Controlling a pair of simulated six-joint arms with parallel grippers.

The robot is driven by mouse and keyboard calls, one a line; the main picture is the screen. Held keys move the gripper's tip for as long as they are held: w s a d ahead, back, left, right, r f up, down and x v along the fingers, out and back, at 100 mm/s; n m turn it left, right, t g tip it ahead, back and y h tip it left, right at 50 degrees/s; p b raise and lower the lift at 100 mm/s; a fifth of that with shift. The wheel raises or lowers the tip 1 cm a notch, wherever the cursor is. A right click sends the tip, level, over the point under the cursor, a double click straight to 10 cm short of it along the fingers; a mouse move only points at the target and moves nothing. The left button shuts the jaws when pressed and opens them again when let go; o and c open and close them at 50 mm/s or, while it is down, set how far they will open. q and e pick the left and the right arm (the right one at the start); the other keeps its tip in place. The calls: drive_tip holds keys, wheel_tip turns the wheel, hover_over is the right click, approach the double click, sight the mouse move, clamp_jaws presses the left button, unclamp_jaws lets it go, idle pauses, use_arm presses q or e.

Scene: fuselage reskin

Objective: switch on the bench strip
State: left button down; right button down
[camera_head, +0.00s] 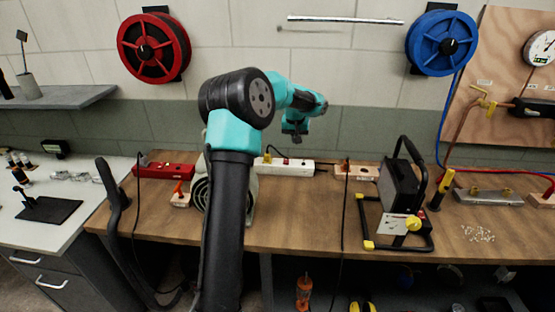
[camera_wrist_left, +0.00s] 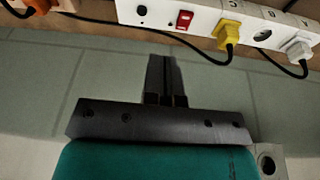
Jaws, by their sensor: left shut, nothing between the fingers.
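A white power strip (camera_head: 298,167) lies at the back of the wooden bench; it also fills the top right of the left wrist view (camera_wrist_left: 150,13). A red rocker switch (camera_wrist_left: 185,20) sits near its left end there, beside a black round hole. I cannot tell which way the rocker is set. A yellow plug (camera_wrist_left: 229,33) and a white plug (camera_wrist_left: 299,49) are in its sockets. My left gripper (camera_wrist_left: 165,62) is shut and empty, its fingertips pointing toward the strip, apart from it in the picture. In the head view the left gripper (camera_head: 296,138) hangs above the strip. My right gripper is not in view.
A red strip (camera_head: 163,170) lies at the bench's left. A black box on a yellow-footed frame (camera_head: 400,185) stands right of the white strip. Black cables run near the plugs. The bench front (camera_head: 310,225) between them is mostly clear.

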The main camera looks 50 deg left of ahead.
sight(286, 163)
use_arm(q)
drive_tip(key=shift+n+g, duration=0.3)
drive_tip(key=shift+n, duration=0.1)
drive_tip(key=a, duration=0.1)
drive_tip(key=s+a+r, duration=0.1)
drive_tip(key=a+r, duration=0.1)
drive_tip(key=shift+s+a, duration=0.35)
drive_tip(key=shift+a, duration=0.05)
drive_tip(key=shift+f, duration=0.1)
drive_tip(key=x, duration=1.2)
drive_tip(key=shift+s+d+f, duration=0.2)
drive_tip(key=shift+s+f, duration=0.05)
drive_tip(key=shift+f, duration=0.75)
drive_tip(key=shift+s+d+f, duration=0.1)
drive_tip(key=shift+d+f, duration=0.05)
drive_tip(key=shift+f, duration=0.2)
drive_tip(key=shift+r, duration=0.1)
